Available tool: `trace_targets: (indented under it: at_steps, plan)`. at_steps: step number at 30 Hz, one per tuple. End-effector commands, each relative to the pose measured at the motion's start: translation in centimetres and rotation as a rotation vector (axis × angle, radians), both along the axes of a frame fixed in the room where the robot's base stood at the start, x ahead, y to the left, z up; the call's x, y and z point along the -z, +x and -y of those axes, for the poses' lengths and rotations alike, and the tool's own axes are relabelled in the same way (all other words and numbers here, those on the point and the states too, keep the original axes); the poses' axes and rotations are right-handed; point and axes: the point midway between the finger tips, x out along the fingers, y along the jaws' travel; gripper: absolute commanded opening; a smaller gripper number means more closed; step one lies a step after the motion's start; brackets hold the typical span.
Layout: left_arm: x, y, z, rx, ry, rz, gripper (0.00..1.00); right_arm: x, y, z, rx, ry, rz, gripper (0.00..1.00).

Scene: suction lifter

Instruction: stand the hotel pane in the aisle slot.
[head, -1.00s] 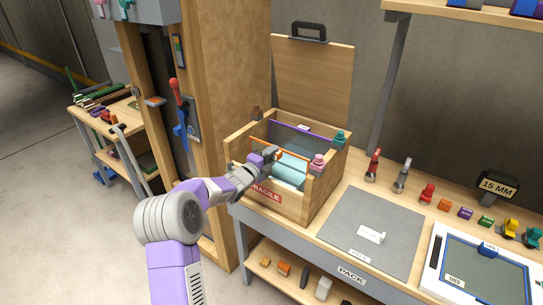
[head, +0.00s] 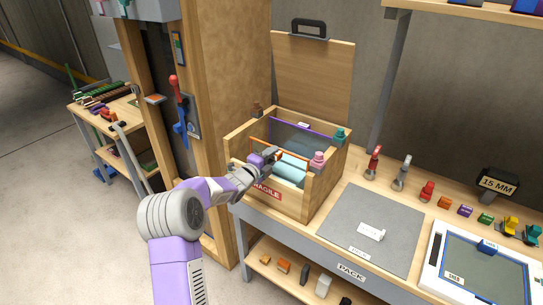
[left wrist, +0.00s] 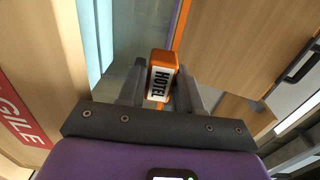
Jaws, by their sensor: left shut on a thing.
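The hotel pane has an orange edge (head: 293,155) and an orange tab marked HOTEL (left wrist: 161,75). It is in the open wooden crate (head: 288,203), which has a red FRAGILE label. My left gripper (head: 271,156) is over the crate's near left part. In the left wrist view my left gripper (left wrist: 160,88) is shut on the HOTEL tab, with one finger on each side. The pane's lower part is hidden by the crate wall and the contents. I cannot tell which slot is the aisle slot. My right gripper is not in view.
A purple-edged pane (head: 303,133) stands behind in the crate. A pale blue roll (head: 289,170) lies inside. Pink (head: 318,160) and teal (head: 340,135) clamps sit on the right wall. The raised lid (head: 313,75) stands behind. A grey mat (head: 372,228) lies right of the crate.

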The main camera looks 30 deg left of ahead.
Motion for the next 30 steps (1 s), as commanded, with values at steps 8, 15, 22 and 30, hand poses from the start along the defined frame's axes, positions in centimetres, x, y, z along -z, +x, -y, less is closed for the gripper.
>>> trace_targets:
  at_steps: [8,15,22,30]
  plan:
    - [0.1,0.1,0.0,0.001,0.000,0.007,0.00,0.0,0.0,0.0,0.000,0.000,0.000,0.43]
    - [0.2,0.0,0.0,0.001,0.001,0.005,0.57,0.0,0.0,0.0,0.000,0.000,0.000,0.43]
    - [0.3,0.0,0.0,0.000,0.000,0.001,0.64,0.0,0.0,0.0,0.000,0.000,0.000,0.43]
    - [0.4,-1.5,-0.2,-0.001,0.000,-0.004,0.64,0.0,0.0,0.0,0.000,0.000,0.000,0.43]
